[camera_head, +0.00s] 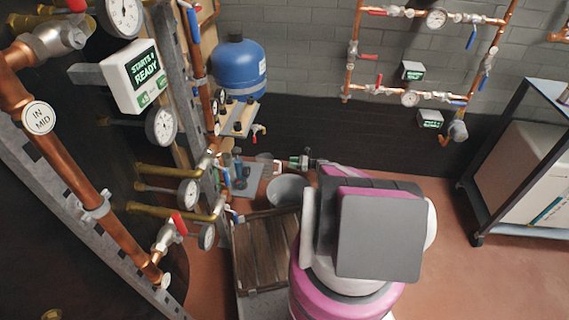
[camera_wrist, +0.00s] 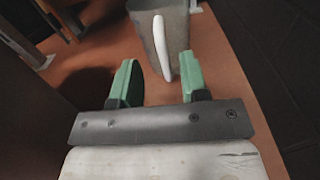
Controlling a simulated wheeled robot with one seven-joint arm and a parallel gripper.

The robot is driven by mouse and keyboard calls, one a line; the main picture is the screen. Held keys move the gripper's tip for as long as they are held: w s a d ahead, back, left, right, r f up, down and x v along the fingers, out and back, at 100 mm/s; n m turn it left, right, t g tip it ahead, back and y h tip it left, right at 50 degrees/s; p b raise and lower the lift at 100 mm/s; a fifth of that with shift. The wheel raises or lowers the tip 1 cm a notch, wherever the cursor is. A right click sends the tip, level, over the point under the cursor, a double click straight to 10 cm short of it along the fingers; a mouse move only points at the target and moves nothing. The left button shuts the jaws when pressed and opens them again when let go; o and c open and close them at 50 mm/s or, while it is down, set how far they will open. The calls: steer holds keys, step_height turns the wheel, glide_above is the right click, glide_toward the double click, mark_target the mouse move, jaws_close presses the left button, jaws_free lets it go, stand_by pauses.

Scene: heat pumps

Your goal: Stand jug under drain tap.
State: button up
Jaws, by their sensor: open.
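In the wrist view, a grey jug (camera_wrist: 182,28) with a white upright handle (camera_wrist: 161,47) stands ahead of my gripper (camera_wrist: 158,62). The green fingers are open, one on each side of the handle's lower end, and nothing is clamped. In the head view, my gripper (camera_head: 297,162) reaches left at the far side of my arm. A grey round vessel (camera_head: 287,190) shows just below it; I cannot tell if it is the same jug. A small red-handled tap (camera_head: 258,129) hangs under the blue tank's shelf; I cannot tell which tap is the drain tap.
A slatted wooden pallet (camera_head: 262,250) lies left of my arm. A blue tank (camera_head: 238,66) stands on a wooden shelf (camera_head: 236,118). Copper pipes, gauges and valves crowd the left side. A framed white unit (camera_head: 520,170) stands right. Open red-brown floor (camera_head: 450,270) lies right of my arm.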

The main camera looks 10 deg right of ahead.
steer(key=s+a+r+n+g+h, duration=0.3)
steer(key=s+a+r+n, duration=0.25)
steer(key=s+r, duration=0.4)
steer(key=s+a+r+n+g+h, duration=0.35)
steer(key=s+a+r+n, duration=0.2)
steer(key=r, duration=0.65)
steer(key=s+a+r+n+h, duration=0.1)
steer(key=s+r+n+h, duration=0.4)
steer(key=s+r, duration=0.5)
steer(key=s+a+r+n+h, duration=0.2)
steer(key=s+r+n+h, duration=0.3)
steer(key=s+r, duration=0.6)
steer(key=shift+s+a+r+n, duration=0.3)
steer(key=shift+s+n, duration=0.5)
